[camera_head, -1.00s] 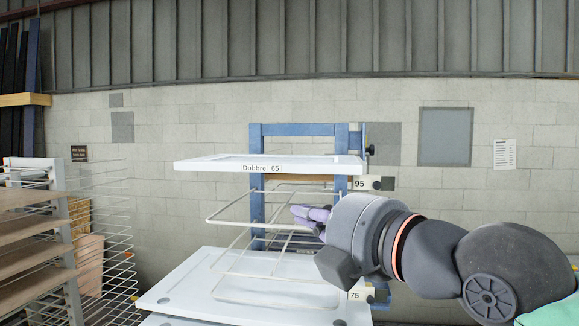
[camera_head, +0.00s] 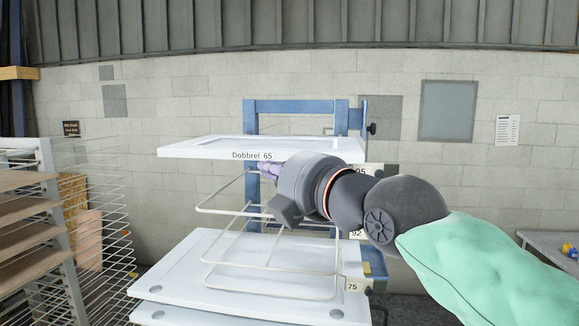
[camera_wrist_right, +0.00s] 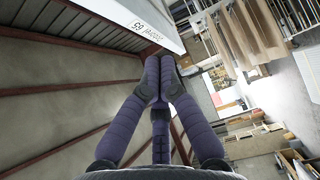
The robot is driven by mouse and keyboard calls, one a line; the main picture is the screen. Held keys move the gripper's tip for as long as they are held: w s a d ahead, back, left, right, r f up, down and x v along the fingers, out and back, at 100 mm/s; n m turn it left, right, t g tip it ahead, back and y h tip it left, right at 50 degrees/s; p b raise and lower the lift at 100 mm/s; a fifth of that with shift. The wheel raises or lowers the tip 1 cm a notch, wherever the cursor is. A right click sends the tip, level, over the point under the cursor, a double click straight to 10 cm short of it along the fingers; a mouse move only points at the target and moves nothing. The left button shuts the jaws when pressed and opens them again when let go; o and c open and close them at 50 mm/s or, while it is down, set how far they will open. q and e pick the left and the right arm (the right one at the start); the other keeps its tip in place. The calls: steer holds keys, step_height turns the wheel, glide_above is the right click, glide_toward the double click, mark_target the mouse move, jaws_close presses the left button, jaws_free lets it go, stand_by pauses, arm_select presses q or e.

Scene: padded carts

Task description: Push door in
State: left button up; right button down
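The door is a white panel (camera_head: 215,147) labelled "Dobbrel 65", lying flat at the top of a blue-framed rack (camera_head: 252,190). Its labelled edge also shows at the top of the right wrist view (camera_wrist_right: 135,22). My right gripper (camera_head: 268,170) has purple padded fingers and is just below the panel's front edge, partly hidden by my wrist. In the right wrist view its fingertips (camera_wrist_right: 160,62) are together with nothing between them, close to the panel's edge. I cannot tell whether they touch it. My left gripper is in neither view.
Empty wire shelves (camera_head: 225,210) sit below the panel, with more white panels (camera_head: 190,275) lower down. A wire rack with brown boards (camera_head: 30,230) stands at left. A grey table (camera_head: 555,243) is at far right. A block wall (camera_head: 190,90) is behind.

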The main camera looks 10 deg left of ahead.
mark_target(284, 159)
steer(key=w, duration=0.3)
steer(key=shift+w+d+p, duration=0.2)
steer(key=shift+w+p, duration=0.1)
steer(key=shift+w+d+f+b, duration=0.1)
steer(key=shift+w+b, duration=0.7)
steer(key=shift+w, duration=2)
steer(key=shift+s, duration=0.15)
